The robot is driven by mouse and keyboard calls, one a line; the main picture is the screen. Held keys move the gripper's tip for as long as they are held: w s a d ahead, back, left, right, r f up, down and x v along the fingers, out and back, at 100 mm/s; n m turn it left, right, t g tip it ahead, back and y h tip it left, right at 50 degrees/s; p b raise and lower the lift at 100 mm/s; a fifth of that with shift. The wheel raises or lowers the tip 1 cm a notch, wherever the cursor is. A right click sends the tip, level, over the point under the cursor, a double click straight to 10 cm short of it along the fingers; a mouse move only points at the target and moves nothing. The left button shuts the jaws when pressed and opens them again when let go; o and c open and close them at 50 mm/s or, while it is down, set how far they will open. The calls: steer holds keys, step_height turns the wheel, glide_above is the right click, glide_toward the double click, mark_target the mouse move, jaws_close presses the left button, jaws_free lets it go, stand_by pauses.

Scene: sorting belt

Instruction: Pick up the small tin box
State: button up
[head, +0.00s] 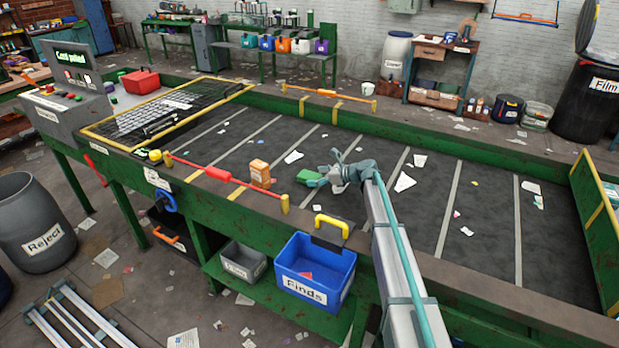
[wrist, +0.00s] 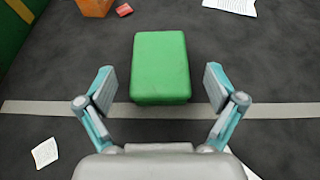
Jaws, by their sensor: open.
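A small green box (head: 309,178), which looks like the tin box, lies on the dark sorting belt (head: 440,200). In the wrist view the green box (wrist: 160,67) sits upper centre, its near end between the fingertips. My gripper (head: 333,168) is just right of the box in the head view. In the wrist view my gripper (wrist: 160,90) is open, one finger on each side, with a clear gap to the box on both sides. The fingers do not touch it.
An orange box (head: 260,173) stands left of the green box; its lower part shows in the wrist view (wrist: 94,6). Paper scraps (head: 404,182) lie on the belt. A red bar (head: 218,174) runs along the near edge.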

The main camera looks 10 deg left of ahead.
mark_target(314, 176)
steer(key=x, duration=0.3)
steer(key=shift+w+a+p, duration=0.1)
steer(key=shift+a+p, duration=0.05)
steer(key=shift+p, duration=0.25)
steer(key=c, duration=1.2)
